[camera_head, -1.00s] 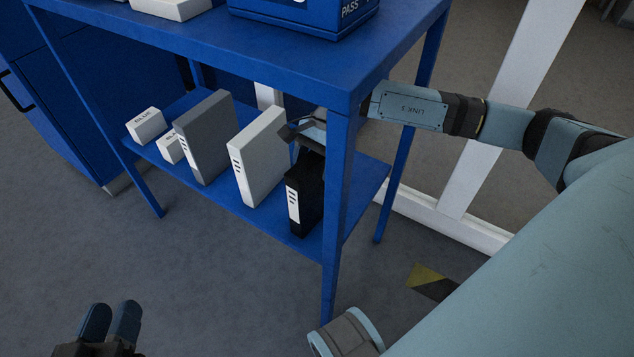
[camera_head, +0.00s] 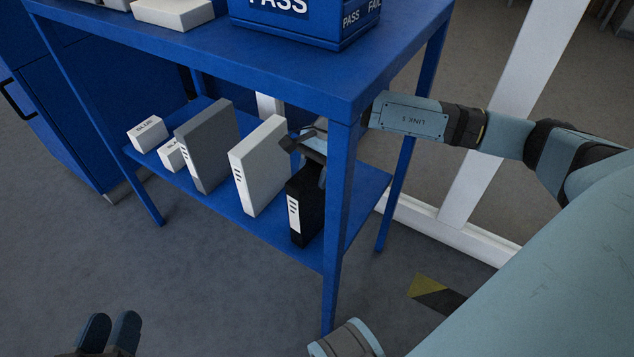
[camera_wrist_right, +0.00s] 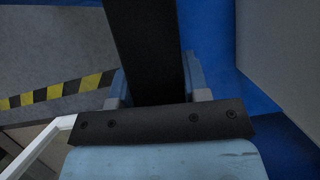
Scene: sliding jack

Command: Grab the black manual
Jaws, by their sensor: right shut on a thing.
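The black manual (camera_head: 309,212) stands upright on the lower shelf at its right end, behind the front table leg, which hides part of it. A white label with dark stripes is on its spine. My right gripper (camera_head: 311,151) reaches in from the right under the tabletop and is shut on the manual's top. In the right wrist view the black manual (camera_wrist_right: 148,45) runs between the two blue fingers of the right gripper (camera_wrist_right: 158,88). My left gripper (camera_head: 109,333) hangs low at the bottom left, away from the table; its fingers point up with a narrow gap.
A white manual (camera_head: 258,168) and a grey manual (camera_head: 207,148) stand left of the black one, with small white boxes (camera_head: 148,133) farther left. The blue tabletop (camera_head: 250,70) is close above, carrying a blue PASS/FAIL bin (camera_head: 290,25). A white frame post stands behind.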

